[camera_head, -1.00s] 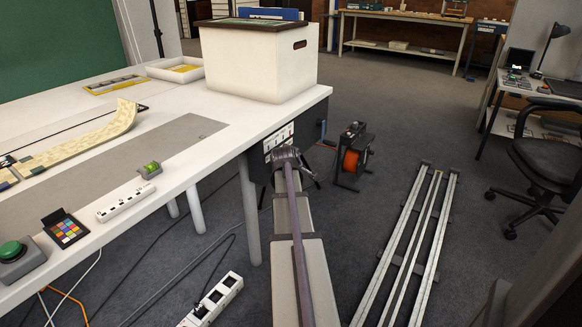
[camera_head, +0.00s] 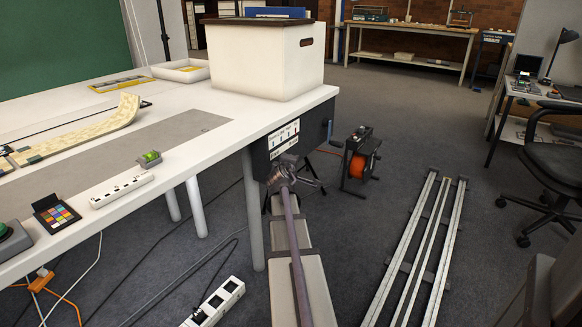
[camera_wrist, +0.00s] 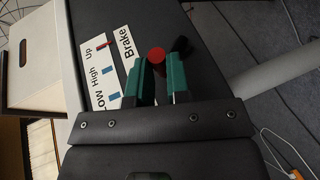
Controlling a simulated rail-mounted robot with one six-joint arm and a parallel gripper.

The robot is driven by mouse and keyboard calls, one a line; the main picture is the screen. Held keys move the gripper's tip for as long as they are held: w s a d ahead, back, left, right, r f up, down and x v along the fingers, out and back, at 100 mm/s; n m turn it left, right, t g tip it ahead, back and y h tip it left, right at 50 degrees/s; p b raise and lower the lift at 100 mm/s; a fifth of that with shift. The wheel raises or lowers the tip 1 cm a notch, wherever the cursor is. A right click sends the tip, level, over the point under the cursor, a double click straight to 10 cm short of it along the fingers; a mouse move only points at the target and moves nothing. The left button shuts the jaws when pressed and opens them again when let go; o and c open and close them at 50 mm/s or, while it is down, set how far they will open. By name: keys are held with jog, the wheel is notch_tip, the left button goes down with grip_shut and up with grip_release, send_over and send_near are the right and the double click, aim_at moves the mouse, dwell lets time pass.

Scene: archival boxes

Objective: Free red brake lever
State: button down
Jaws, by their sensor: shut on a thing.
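The red brake lever shows in the wrist view as a round red knob (camera_wrist: 157,55) beside the label "Brake" (camera_wrist: 127,47). My gripper (camera_wrist: 158,70) has its two teal fingers on either side of the knob and is shut on it. The lever's shaft and base are hidden by the fingers. In the head view my gripper (camera_head: 285,172) is just below the white label panel (camera_head: 283,138) on the dark box under the table's end. The red knob cannot be made out there.
The label panel also reads "Low", "High" and "Up" in the wrist view. A white box (camera_head: 262,62) stands on the white table (camera_head: 215,105) above. An orange cable reel (camera_head: 362,160) and metal rails (camera_head: 412,250) are on the floor to the right. Cables lie under the table.

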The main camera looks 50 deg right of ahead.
jog(key=c, duration=1.1)
grip_release()
jog(key=p+v, duration=0.3)
jog(key=v, duration=0.7)
jog(key=shift+s+a, duration=0.2)
jog(key=shift+a, duration=0.15)
jog(key=shift+r, duration=0.1)
jog(key=s+f+m+g+y, duration=0.1)
jog(key=s+f+m+g, duration=0.2)
jog(key=m, duration=0.1)
jog(key=a+r+m+g+y+p, duration=0.2)
jog(key=a+r+m+y+p, duration=0.35)
jog(key=a+p, duration=0.75)
jog(key=w+a+r+n+g+y+p, duration=0.1)
jog(key=a+r+n+y+p, duration=0.4)
jog(key=a+r+p, duration=2.3)
jog(key=a+g+y+p, duration=0.1)
jog(key=a+p, duration=0.1)
jog(key=a, duration=0.1)
jog(key=shift+w, duration=0.25)
